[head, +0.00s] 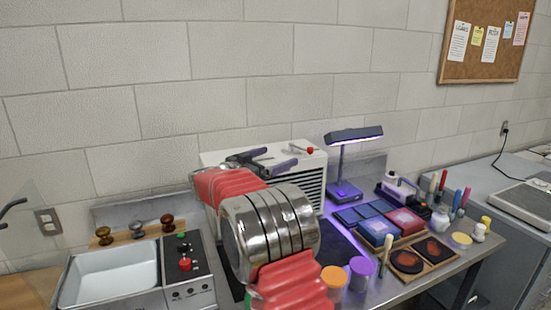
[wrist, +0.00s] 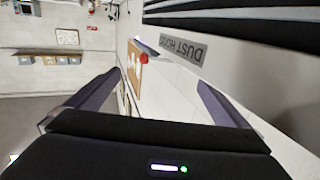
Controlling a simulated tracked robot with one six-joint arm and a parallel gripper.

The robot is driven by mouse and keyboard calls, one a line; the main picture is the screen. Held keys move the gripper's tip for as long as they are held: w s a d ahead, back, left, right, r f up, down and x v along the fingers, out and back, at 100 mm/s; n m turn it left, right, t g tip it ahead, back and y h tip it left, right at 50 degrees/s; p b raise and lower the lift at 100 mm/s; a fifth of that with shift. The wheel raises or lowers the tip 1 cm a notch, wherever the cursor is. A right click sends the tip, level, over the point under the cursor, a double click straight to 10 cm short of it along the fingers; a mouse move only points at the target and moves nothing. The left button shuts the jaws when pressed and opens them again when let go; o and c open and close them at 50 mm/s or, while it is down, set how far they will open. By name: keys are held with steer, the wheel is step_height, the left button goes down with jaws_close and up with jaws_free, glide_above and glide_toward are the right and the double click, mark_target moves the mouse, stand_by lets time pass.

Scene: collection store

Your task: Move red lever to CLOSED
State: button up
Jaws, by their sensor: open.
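The red lever (head: 309,150) is a thin handle with a red knob on the top of a white louvred box (head: 312,182) in the head view. Its red knob also shows in the wrist view (wrist: 144,59), beyond and between the fingers. My gripper (head: 265,160) is above the left part of the box top, left of the lever and apart from it. In the wrist view its two dark fingers (wrist: 160,80) are spread with nothing between them. A label reading "DUST HOOD" (wrist: 181,49) appears upside down near the knob. No CLOSED marking is readable.
A lit lamp (head: 345,165) stands right of the box. Colored blocks (head: 378,230), jars and bottles crowd the bench's right side. A sink-like basin (head: 110,275) and a control panel with a red knob (head: 185,264) are at left. My arm hides the bench middle.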

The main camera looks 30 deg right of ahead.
steer(key=shift+c, duration=0.4)
